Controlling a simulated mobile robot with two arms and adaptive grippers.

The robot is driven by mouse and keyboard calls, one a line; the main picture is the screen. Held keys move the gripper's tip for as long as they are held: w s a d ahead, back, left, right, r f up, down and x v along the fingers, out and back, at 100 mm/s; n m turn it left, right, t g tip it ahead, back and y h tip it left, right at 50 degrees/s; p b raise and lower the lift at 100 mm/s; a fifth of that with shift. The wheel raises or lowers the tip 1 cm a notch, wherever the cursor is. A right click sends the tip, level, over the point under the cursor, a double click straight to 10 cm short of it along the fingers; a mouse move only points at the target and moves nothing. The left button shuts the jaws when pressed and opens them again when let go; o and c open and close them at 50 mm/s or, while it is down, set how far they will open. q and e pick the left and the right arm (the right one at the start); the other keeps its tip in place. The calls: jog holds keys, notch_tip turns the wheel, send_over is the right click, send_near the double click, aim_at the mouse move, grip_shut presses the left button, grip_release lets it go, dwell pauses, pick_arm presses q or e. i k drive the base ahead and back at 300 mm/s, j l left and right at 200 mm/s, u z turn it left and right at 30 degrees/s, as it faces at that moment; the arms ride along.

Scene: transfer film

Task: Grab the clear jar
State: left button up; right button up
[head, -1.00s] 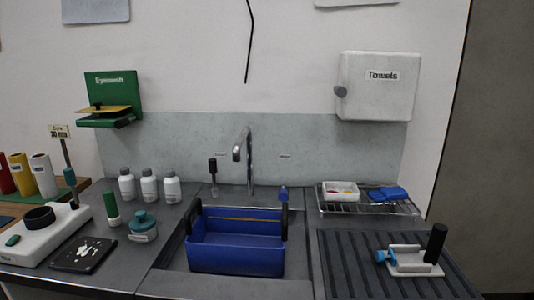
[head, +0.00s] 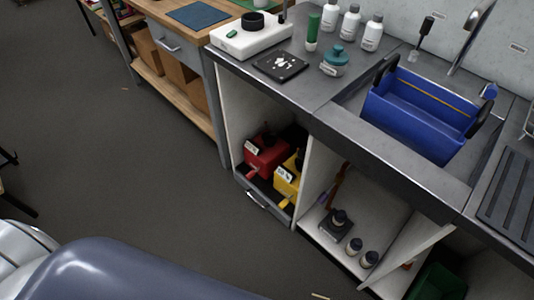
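A squat jar with a teal lid and a pale label (head: 334,64) stands on the grey counter, left of the sink. It is the only wide jar I see on the counter; I cannot tell for certain that its body is clear. Neither of my grippers is in view.
A black tray with white bits (head: 281,65) and a white device (head: 251,36) are left of the jar. White bottles (head: 350,24) stand behind. A blue tub (head: 418,115) fills the sink. Open shelves hold red (head: 268,158) and yellow containers (head: 288,184). The floor (head: 130,170) is clear.

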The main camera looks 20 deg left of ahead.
aim_at(301, 155)
jog(key=u, duration=0.2)
jog(key=z, duration=0.3)
jog(key=i+j+z, duration=0.15)
jog(key=j+z, duration=0.25)
jog(key=j, duration=0.4)
jog(key=j+z, duration=0.4)
jog(key=j, duration=0.4)
